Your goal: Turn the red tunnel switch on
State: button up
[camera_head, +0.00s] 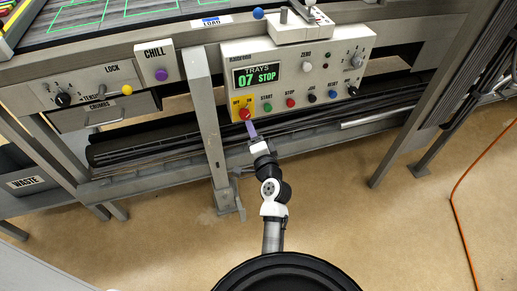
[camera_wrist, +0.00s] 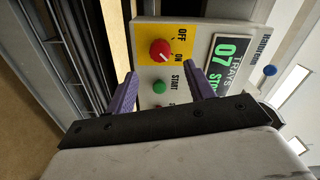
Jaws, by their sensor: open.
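The red switch (camera_head: 245,114) is a round red knob on a yellow plate at the lower left of the control panel (camera_head: 300,62). In the wrist view the red switch (camera_wrist: 161,51) faces me, between and beyond my fingertips, with OFF and ON printed beside it. A small pale mark shows on the knob, but I cannot tell for sure which word it points at. My gripper (camera_head: 252,131) is just below the switch in the head view. In the wrist view its two purple fingers (camera_wrist: 163,82) are spread apart, with nothing between them, and look short of the knob.
A green START button (camera_wrist: 159,87) is close to the switch, with a red STOP button (camera_head: 290,103) and other buttons further right. The display (camera_head: 257,75) reads TRAYS 07 STOP. A grey post (camera_head: 208,125) stands left of my gripper. An orange cable (camera_head: 453,205) lies on the floor.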

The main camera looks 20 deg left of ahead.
jog(key=b+v, duration=0.1)
jog(key=v, duration=0.4)
jog(key=shift+s+d, duration=0.2)
jog(key=shift+s, duration=0.1)
